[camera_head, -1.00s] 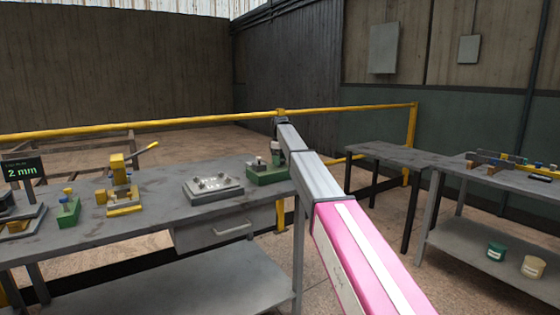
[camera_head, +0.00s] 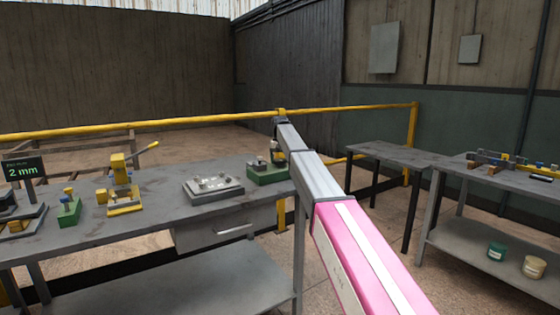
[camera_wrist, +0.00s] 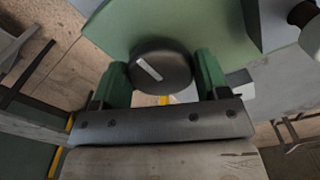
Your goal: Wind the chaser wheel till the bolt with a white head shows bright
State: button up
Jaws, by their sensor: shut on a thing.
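In the wrist view my gripper (camera_wrist: 163,76) has its two green fingers on either side of a dark round wheel (camera_wrist: 172,82), which I take to be the chaser wheel. The gripper is shut on it. A pale stripe on its face slants from upper left to lower right. The wheel sits against a green body (camera_wrist: 165,25). In the head view this seems to be the green unit (camera_head: 267,176) at the bench's right end, partly behind my arm. I cannot make out a white-headed bolt or whether one shows bright.
The grey bench (camera_head: 150,222) also carries a grey plate with several small fittings (camera_head: 213,190), a yellow press (camera_head: 123,195), a small green block (camera_head: 69,212) and a sign reading 2 mm (camera_head: 22,171). A yellow rail (camera_head: 200,121) runs behind. Another bench (camera_head: 395,154) stands right.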

aim_at(279, 160)
jog(key=m, duration=0.6)
jog(key=shift+a, duration=0.15)
dwell(0.3)
jog(key=o, duration=0.9)
notch_tip(279, 160, up, 11)
jog(key=shift+f, duration=0.1)
dwell(0.4)
